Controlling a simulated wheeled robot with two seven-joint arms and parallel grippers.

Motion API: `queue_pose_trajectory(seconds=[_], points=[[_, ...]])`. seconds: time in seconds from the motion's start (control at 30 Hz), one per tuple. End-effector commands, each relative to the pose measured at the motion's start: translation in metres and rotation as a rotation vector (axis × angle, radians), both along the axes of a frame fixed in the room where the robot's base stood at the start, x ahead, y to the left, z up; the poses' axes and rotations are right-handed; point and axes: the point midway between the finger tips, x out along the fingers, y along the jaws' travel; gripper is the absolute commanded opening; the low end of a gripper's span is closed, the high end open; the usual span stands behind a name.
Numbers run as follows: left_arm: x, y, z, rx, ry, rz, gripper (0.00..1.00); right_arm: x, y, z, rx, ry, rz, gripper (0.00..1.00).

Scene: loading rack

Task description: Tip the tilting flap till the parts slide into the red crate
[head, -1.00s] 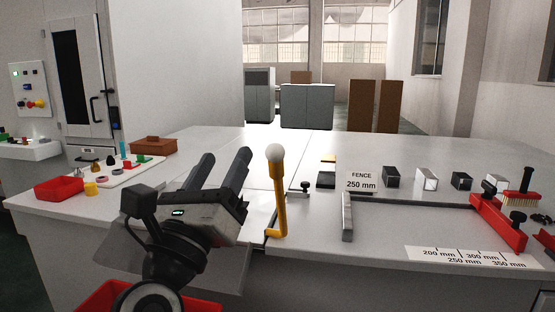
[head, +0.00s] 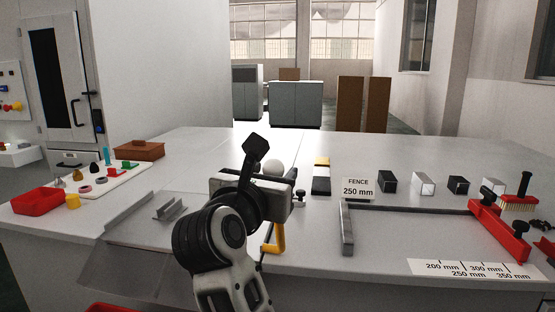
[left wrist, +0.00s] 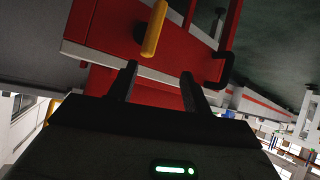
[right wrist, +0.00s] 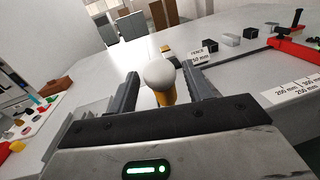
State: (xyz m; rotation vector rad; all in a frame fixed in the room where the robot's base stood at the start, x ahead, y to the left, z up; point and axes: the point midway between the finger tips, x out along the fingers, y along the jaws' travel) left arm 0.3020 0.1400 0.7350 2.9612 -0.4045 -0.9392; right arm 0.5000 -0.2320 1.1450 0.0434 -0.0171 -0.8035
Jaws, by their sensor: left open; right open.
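The yellow lever (head: 279,238) with a white ball knob (head: 274,168) stands at the flap's right side. My right gripper (head: 262,190) is at the lever, its fingers hidden in the head view. In the right wrist view my open right fingers (right wrist: 161,88) stand either side of the knob (right wrist: 160,72); contact is unclear. The grey tilting flap (head: 150,262) is left of my arm, partly hidden by it. Grey angled metal pieces (head: 170,209) lie near its back. The red crate (head: 108,308) barely shows at the bottom edge. My left gripper (left wrist: 160,85) is open and empty.
A red tray (head: 38,201) and a white board (head: 108,182) with small parts stand at the left. At the right are a fence bar (head: 347,232), a red clamp bar (head: 502,232) and several blocks. The left wrist view shows a red structure with a yellow handle (left wrist: 154,28).

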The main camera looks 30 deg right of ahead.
Motion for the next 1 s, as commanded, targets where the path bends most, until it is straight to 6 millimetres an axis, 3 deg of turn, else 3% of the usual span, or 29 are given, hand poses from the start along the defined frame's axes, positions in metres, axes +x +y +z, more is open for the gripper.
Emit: queue_pose_trajectory(seconds=[0.23, 0.57, 0.77, 1.0], points=[[0.0, 0.0, 0.002, 0.006, 0.001, -0.001, 0.5, 0.009, -0.017, 0.001, -0.002, -0.002, 0.006, 0.51], [0.0, 0.001, 0.001, 0.008, 0.003, -0.002, 0.5, 0.011, -0.019, 0.0, -0.001, -0.001, 0.008, 0.51], [0.0, 0.001, 0.001, 0.008, 0.003, -0.002, 0.5, 0.011, -0.019, 0.0, 0.0, 0.0, 0.007, 0.0], [0.0, 0.001, -0.002, 0.008, 0.003, -0.003, 0.5, 0.01, -0.02, -0.002, -0.004, -0.006, 0.003, 0.0]])
